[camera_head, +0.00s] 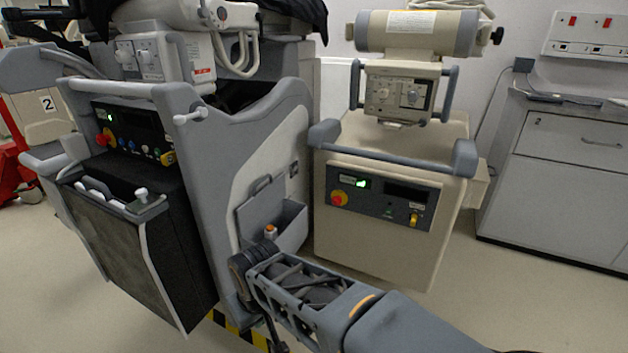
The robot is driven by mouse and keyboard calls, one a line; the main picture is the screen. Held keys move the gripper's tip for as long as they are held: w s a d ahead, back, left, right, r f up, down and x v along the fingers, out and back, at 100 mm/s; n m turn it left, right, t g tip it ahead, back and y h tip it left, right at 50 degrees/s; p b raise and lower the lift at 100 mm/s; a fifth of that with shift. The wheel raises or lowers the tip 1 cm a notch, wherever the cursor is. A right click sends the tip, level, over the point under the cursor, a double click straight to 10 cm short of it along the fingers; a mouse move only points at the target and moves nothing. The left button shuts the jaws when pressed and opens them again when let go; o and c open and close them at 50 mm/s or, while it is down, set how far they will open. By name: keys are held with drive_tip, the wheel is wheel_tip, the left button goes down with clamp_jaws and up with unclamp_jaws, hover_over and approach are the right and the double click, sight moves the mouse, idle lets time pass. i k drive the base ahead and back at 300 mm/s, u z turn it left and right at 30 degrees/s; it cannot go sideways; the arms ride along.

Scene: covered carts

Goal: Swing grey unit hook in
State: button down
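The grey unit (225,150) is the large grey covered cart on the left. A light grey rod with a rounded end (190,116) sticks out near its upper front corner, and it looks like the hook. It stands out from the side panel with nothing touching it. My arm reaches in from the bottom right, and its dark wrist end is low in front of the unit's side, well below the rod. I cannot make out gripper fingers; they are hidden behind the arm or out of frame.
A beige cart (385,215) with a control panel stands right of the grey unit, with a narrow gap between. An open side bin (292,226) is on the grey unit, just above my wrist. Grey cabinets (565,190) stand at the right. Floor is clear at right front.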

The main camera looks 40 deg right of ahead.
sight(292, 171)
drive_tip(key=z, duration=0.9)
drive_tip(key=i, duration=0.45)
drive_tip(key=u, duration=0.15)
